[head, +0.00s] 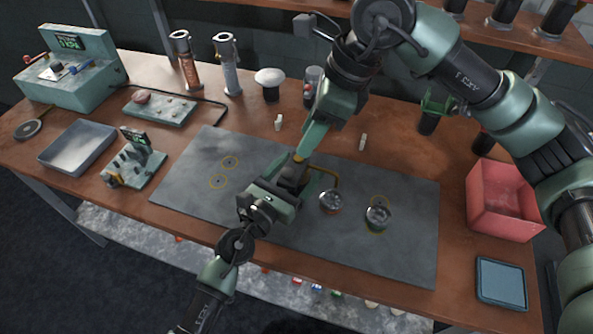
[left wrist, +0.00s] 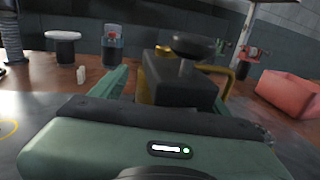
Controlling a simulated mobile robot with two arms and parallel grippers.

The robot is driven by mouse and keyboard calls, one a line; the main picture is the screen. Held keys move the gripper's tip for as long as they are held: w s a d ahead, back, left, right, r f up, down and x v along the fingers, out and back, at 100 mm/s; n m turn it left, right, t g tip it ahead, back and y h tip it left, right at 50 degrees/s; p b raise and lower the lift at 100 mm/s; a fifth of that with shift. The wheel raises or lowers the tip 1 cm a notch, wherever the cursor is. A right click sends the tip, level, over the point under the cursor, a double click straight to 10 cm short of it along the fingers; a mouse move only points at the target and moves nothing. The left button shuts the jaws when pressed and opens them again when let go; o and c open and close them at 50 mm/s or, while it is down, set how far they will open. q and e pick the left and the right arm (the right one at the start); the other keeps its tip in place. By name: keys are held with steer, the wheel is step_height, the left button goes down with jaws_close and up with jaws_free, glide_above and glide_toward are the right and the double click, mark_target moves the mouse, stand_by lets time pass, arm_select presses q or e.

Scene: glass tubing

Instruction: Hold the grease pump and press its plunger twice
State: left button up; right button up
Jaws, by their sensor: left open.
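The grease pump (head: 292,176) stands on the grey mat, a dark block with brass parts and a curved brass spout (head: 328,170). In the left wrist view the pump (left wrist: 180,82) is upright, its round black plunger knob (left wrist: 197,44) raised on a short stem. My left gripper (head: 276,190) is open, its two green fingers on either side of the pump; whether they touch it cannot be told. My right gripper (head: 304,150) points down above the pump in the head view and hides the knob there. Its finger gap is not clear.
Two round glass-topped pieces (head: 330,201) (head: 377,216) stand on the mat (head: 400,255) right of the pump. A red bin (head: 505,212) and blue tray (head: 501,284) are at right. A small control stand (head: 134,162) is left.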

mark_target(288, 171)
arm_select(q)
jaws_close()
arm_select(e)
steer(key=c, duration=0.4)
steer(key=shift+a+m, duration=0.25)
steer(key=shift+m, duration=0.05)
jaws_close()
arm_select(q)
steer(key=shift+a, duration=0.1)
arm_select(e)
steer(key=shift+w+a+f+m+g+h, duration=0.15)
steer(key=shift+a+f+m+h, duration=0.5)
steer(key=shift+f+m, duration=0.55)
steer(key=shift+w+a+f+m+g+h, duration=0.1)
steer(key=shift+a+f+m+h, duration=0.55)
steer(key=shift+f+m, duration=0.5)
steer(key=shift+w+a+f+m+g+h, duration=0.15)
steer(key=shift+a+f+m+h, duration=0.45)
steer(key=shift+f+m, duration=0.55)
steer(key=shift+d+r, duration=0.1)
steer(key=shift+r, duration=0.05)
